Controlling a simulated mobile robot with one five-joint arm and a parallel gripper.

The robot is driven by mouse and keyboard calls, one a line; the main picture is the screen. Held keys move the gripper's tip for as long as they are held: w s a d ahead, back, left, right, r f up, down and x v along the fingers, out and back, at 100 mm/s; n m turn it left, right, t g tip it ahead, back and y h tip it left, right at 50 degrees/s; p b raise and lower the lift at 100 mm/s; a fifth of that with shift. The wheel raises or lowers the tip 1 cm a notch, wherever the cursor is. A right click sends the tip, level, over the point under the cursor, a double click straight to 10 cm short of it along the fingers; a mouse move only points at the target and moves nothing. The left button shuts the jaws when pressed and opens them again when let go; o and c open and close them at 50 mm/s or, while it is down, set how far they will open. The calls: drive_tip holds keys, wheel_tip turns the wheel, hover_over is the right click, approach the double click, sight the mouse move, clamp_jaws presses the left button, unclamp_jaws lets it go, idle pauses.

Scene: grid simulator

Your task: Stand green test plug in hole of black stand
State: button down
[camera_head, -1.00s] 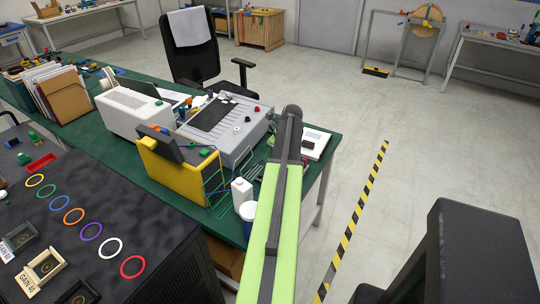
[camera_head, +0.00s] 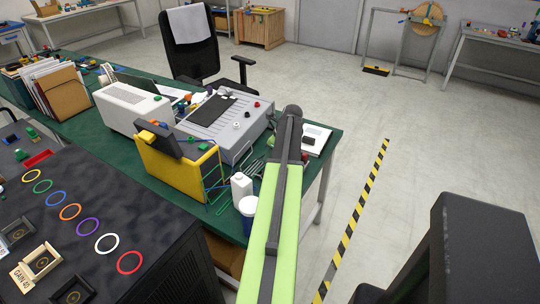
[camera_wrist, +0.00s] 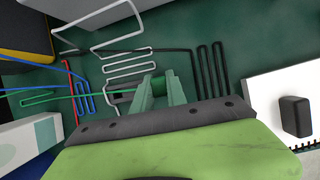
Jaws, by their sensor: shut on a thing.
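My gripper (camera_wrist: 160,97) has pale green fingers, closed around a small green cylinder (camera_wrist: 158,84), which looks like the green test plug. It is low over the green benchtop, and the fingers hide part of the plug. A thin green lead (camera_wrist: 100,94) runs from the left toward it. In the head view my arm hides the gripper's tips. A black block (camera_wrist: 295,115) lies on a white pad at the right; it also shows in the head view (camera_head: 318,131). I see no hole in it and cannot tell whether it is the black stand.
Bent white, black, red and blue leads lie around the gripper. A yellow box (camera_head: 180,170), a white bottle (camera_head: 241,185) and a white cup (camera_head: 248,206) stand left of my arm. A grey instrument (camera_head: 225,122) stands behind.

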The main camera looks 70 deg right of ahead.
drive_tip(key=c, duration=1.3)
unclamp_jaws()
drive_tip(key=shift+o, duration=0.2)
drive_tip(key=d+p+v, duration=0.1)
drive_tip(key=p+v, duration=1.5)
drive_tip(key=v, duration=0.1)
drive_tip(key=shift+a+r, duration=0.2)
drive_tip(key=shift+a, duration=0.25)
drive_tip(key=shift+s, duration=0.1)
